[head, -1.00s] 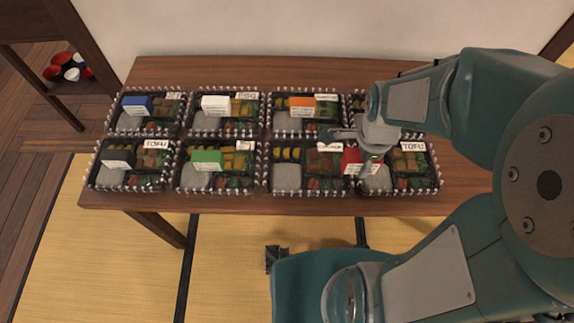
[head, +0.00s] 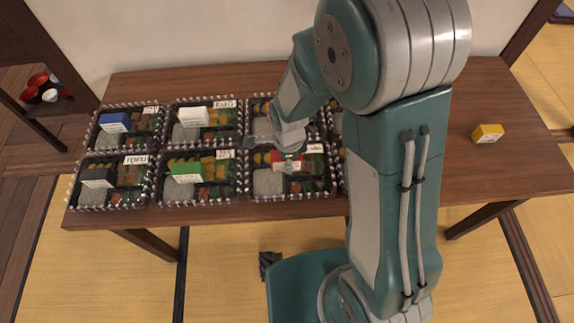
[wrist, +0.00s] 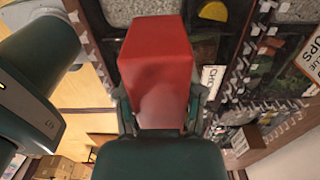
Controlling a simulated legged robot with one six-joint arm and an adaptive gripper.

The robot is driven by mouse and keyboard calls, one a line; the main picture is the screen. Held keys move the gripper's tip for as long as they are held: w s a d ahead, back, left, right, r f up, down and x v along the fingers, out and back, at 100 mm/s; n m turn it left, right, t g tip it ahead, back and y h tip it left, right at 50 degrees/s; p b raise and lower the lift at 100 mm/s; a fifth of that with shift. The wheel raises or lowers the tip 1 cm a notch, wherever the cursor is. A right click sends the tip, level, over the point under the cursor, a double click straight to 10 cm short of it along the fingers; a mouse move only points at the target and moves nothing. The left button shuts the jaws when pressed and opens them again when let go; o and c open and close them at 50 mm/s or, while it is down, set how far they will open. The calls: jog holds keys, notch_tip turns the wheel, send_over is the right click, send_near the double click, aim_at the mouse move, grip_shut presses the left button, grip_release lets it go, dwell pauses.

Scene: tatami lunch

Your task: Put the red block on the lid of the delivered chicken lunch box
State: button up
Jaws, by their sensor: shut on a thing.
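My gripper (head: 286,153) is shut on the red block (head: 287,161), which fills the middle of the wrist view (wrist: 157,75). In the head view the block appears over the third lunch box from the left in the front row (head: 262,196). I cannot tell whether it touches that box. The boxes have dark rims, food under clear lids and small white labels. The labels over the front boxes read partly; one says TOFU (head: 136,160). My arm hides the boxes at the right.
Blue (head: 115,123), white (head: 194,117), black (head: 97,177) and green (head: 187,172) blocks rest on other boxes. A yellow block (head: 487,133) lies on the wooden table (head: 530,165), whose right side is mostly clear. Red and white bowls (head: 40,90) stand at far left.

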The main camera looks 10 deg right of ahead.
aim_at(284, 167)
jog(key=f, duration=0.2)
jog(key=shift+a+f, duration=0.2)
jog(key=shift+f, duration=0.15)
jog(key=shift+a+f, duration=0.15)
jog(key=shift+f, duration=0.15)
jog(key=shift+a, duration=0.25)
jog(key=shift+d+f, duration=0.1)
jog(key=shift+d, duration=0.1)
jog(key=o, duration=1.2)
jog(key=shift+d, duration=0.15)
jog(key=shift+c, duration=0.2)
jog(key=shift+a, duration=0.2)
